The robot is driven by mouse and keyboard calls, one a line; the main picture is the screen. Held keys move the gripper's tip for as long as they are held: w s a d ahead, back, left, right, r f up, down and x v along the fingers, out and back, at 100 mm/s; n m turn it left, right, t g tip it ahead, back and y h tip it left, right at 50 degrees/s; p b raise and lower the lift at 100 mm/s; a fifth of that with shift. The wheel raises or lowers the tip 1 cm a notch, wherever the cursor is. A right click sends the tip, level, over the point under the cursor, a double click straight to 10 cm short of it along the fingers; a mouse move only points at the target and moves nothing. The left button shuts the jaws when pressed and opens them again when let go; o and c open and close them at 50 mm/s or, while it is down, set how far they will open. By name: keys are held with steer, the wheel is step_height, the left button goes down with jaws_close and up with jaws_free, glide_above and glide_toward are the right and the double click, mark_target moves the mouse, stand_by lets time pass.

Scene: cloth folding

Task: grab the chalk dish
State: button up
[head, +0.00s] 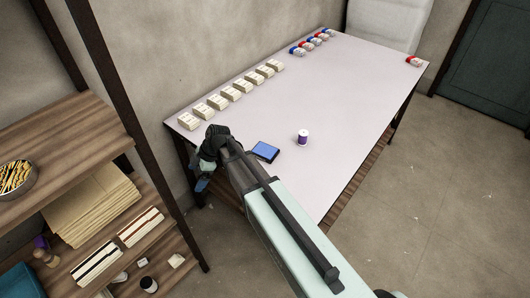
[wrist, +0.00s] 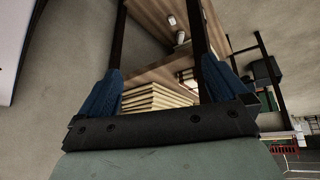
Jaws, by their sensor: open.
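No object in view is clearly the chalk dish. A round metal bowl (head: 17,178) of yellow, white and dark sticks stands on the upper wooden shelf at the left edge of the head view, partly cut off. A small whitish item (head: 177,261) lies on the lower shelf, too small to identify. My gripper (head: 203,182) hangs beside the table's near left corner, right of the shelves and apart from both items. In the wrist view my gripper (wrist: 161,65) has its blue fingers spread, with nothing between them.
The shelf unit (head: 75,130) has a dark upright between my gripper and the bowl. Its lower shelf holds cream sheets (head: 92,208), boxes and a dark cup (head: 149,285). The table (head: 250,115) carries cream blocks, a blue pad (head: 265,150) and a purple-white jar (head: 302,138).

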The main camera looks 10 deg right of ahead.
steer(key=w+r, duration=0.4)
step_height(320, 180, up, 12)
steer(key=m+h, duration=0.6)
steer(key=m, duration=0.5)
glide_above(265, 150)
steer(key=shift+t, duration=0.4)
steer(key=shift+f, duration=6.7)
steer(key=c, duration=1.1)
